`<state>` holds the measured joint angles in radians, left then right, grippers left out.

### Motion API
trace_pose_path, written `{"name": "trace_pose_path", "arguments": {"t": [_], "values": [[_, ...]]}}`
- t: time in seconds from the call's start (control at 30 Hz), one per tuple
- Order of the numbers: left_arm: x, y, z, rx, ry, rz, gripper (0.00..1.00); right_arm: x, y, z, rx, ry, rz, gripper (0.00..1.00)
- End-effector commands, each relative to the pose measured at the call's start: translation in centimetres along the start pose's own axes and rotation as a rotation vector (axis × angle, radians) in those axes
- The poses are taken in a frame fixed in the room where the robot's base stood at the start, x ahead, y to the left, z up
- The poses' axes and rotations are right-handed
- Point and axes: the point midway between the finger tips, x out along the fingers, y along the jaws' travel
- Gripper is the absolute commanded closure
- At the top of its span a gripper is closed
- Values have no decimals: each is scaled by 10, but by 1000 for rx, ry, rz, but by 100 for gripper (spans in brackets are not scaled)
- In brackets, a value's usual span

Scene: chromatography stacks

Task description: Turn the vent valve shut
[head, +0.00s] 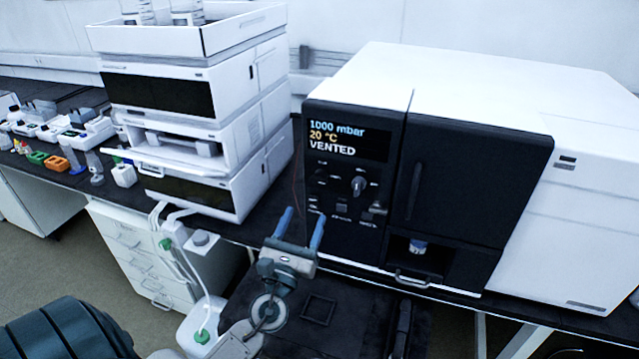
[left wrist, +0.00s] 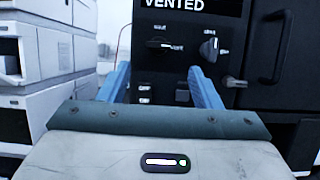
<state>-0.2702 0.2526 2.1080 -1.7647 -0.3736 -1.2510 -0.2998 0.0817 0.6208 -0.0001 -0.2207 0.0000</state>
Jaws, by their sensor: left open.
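The black control panel (head: 345,225) of the large white instrument has a display (head: 347,140) reading 1000 mbar, 20 °C, VENTED. Below the display are a dark knob (head: 321,177) and a knob with a pale upright pointer (head: 357,186); both show in the left wrist view, the dark one (left wrist: 158,43) with its bar level and the pale-pointer one (left wrist: 209,48). The labels are too small to tell which is the vent valve. My left gripper (head: 303,213) is open and empty, in front of the panel and below the knobs, its blue fingers (left wrist: 159,68) pointing at the panel. My right gripper is out of view.
A small lever (head: 377,209) sticks out at the panel's lower right. A dark door (head: 450,190) with a handle stands right of the panel. A white instrument stack (head: 225,115) stands to the left. Tubing and a green-capped bottle (head: 202,325) are left of my arm.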

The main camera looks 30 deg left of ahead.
Motion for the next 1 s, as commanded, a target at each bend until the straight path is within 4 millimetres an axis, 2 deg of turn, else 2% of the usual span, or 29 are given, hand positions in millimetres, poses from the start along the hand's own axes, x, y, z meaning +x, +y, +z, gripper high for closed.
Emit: {"name": "trace_pose_path", "arguments": {"t": [0.3,0.5,0.67,0.93,0.97,1.0], "values": [[61,1,5,-4,-2,3,42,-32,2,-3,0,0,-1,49],[89,1,3,-6,0,3,42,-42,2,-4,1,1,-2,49],[98,1,1,-6,1,3,42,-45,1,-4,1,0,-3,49],[99,1,0,-7,1,3,42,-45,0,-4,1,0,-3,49],[99,1,0,-7,1,3,44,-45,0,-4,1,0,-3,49],[99,1,0,-7,1,3,52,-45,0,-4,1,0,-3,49]]}}
